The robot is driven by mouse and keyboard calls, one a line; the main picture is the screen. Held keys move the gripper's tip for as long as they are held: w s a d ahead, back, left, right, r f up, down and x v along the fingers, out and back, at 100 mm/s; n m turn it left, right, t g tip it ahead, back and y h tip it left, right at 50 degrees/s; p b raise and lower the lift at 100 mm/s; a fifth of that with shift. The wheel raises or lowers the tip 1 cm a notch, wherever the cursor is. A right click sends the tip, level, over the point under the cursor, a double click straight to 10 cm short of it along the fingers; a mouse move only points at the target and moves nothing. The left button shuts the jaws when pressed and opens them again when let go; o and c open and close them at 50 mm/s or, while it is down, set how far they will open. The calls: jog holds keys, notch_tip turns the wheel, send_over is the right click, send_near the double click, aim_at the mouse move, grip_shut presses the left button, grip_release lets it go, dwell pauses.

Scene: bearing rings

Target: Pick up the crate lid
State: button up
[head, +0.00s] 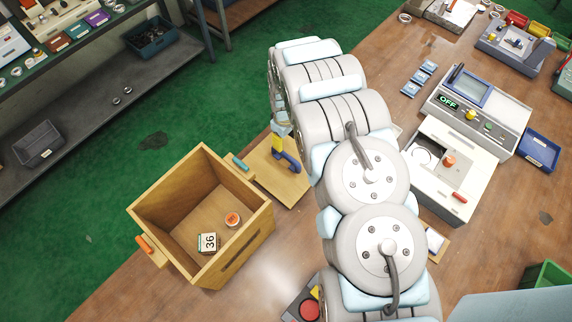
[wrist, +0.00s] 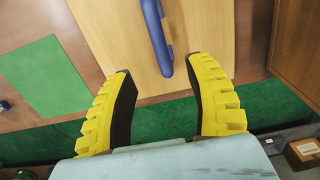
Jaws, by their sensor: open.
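The crate lid (head: 264,178) is a flat wooden board lying on the table beside the open wooden crate (head: 243,240), with a blue handle (head: 290,163) on top. In the wrist view the lid (wrist: 110,25) fills the upper middle, and its blue handle (wrist: 157,38) runs down toward the space between my fingers. My gripper (wrist: 158,62) is open, with yellow, dark-padded fingers either side of the handle's near end in the picture. Contact with the handle cannot be told.
The crate holds an orange round item (head: 232,219) and a small box marked 36 (head: 208,243). It has an orange grip (head: 145,244) and a teal grip (head: 240,163). A machine with an OFF display (head: 448,101) stands to the right. Shelves stand at upper left.

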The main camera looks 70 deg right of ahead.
aim_at(286, 155)
jog(key=shift+s+f+p, duration=0.1)
jog(key=shift+f+p, duration=0.85)
jog(key=shift+f, duration=4.55)
grip_shut()
